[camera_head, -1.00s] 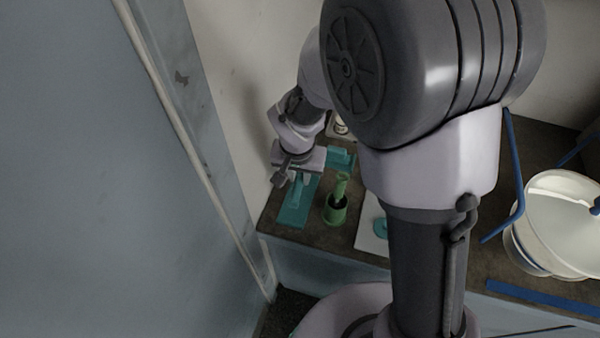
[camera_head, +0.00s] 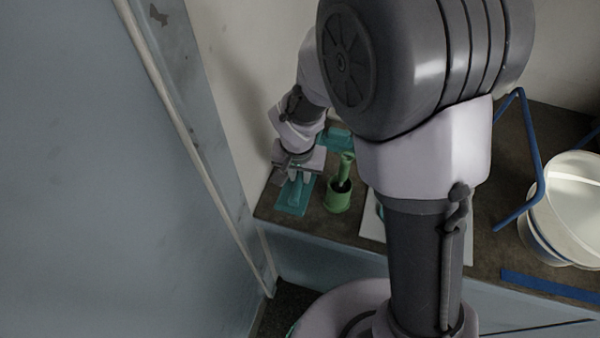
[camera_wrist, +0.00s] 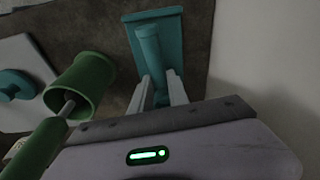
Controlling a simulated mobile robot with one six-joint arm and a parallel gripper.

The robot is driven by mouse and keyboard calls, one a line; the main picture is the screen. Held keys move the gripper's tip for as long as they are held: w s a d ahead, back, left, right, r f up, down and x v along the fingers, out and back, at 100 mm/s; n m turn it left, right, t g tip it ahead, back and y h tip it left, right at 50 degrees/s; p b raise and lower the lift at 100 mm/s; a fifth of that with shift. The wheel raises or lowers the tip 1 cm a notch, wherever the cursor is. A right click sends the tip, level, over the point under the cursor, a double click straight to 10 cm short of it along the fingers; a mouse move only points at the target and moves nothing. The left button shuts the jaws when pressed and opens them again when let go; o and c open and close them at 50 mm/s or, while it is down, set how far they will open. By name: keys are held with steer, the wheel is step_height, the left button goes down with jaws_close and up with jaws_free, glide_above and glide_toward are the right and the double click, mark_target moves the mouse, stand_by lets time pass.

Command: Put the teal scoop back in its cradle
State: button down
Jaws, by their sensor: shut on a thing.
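My gripper (camera_wrist: 158,95) points down over the left end of the bench, and it also shows in the head view (camera_head: 297,180). Its two fingers are shut on the teal scoop (camera_wrist: 150,48), whose rounded bar runs out between them. Under the scoop is a flat teal plate (camera_wrist: 176,30), which looks like the cradle; it also shows in the head view (camera_head: 288,205). The scoop lies along the plate. I cannot tell whether it touches the plate or is just above it. The part between the fingers is partly hidden.
A green cup (camera_head: 337,198) with a green-handled tool (camera_head: 347,166) stands close right of my gripper. Another teal piece (camera_head: 336,138) lies behind. A white sheet (camera_wrist: 28,55) bears a teal knobbed thing (camera_wrist: 14,86). A white bucket (camera_head: 565,215) and blue bars are far right; a wall is close left.

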steer(key=shift+f+b, duration=0.45)
steer(key=c, duration=1.2)
jaws_free()
steer(key=shift+r, duration=0.1)
step_height(320, 180, up, 7)
steer(key=p, duration=0.5)
